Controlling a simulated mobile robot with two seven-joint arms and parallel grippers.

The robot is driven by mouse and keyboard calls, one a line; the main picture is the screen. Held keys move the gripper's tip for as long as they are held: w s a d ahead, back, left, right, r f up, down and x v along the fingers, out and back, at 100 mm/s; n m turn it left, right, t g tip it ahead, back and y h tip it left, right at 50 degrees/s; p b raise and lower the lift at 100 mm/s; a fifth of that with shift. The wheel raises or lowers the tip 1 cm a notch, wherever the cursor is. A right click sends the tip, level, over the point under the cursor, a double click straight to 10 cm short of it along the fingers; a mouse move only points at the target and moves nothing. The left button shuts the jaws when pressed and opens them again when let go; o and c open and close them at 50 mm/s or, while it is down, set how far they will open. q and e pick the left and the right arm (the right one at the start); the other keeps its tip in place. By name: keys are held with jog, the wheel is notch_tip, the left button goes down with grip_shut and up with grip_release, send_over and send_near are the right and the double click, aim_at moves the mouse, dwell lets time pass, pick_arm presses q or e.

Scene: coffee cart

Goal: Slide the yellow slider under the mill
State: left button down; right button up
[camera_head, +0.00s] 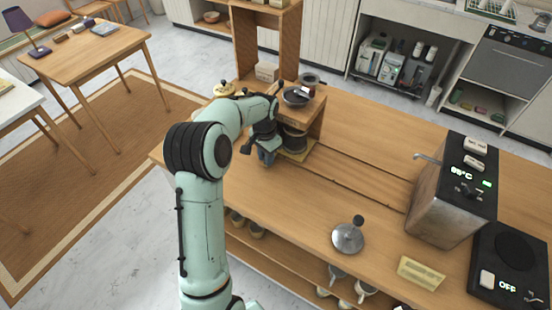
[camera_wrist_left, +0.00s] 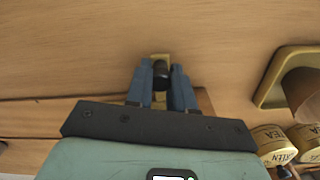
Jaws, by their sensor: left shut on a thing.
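My left gripper (camera_head: 266,157) is low over the counter at the front left of the mill. In the left wrist view its blue fingers (camera_wrist_left: 161,90) are shut on a dark knob (camera_wrist_left: 160,73), with a small yellow part (camera_wrist_left: 160,58) behind it. My right gripper is not in view.
Grooves (camera_head: 360,182) run along the counter right of the mill. A metal lid (camera_head: 348,237), a yellow block (camera_head: 421,273) and a boiler (camera_head: 452,190) stand further right. The left wrist view shows a yellow-rimmed tray (camera_wrist_left: 266,88) with a brown object, and labelled tins (camera_wrist_left: 272,143).

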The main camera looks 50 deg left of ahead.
pick_arm(q)
jog(key=shift+s+a, duration=0.15)
jog(key=shift+a, duration=0.35)
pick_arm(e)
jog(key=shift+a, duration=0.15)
pick_arm(q)
jog(key=c, duration=1)
grip_release()
jog(key=shift+a, duration=0.15)
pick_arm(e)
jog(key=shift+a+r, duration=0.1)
pick_arm(q)
jog(key=shift+r, duration=0.25)
notch_tip(320, 180, up, 13)
jog(key=shift+p, duration=0.7)
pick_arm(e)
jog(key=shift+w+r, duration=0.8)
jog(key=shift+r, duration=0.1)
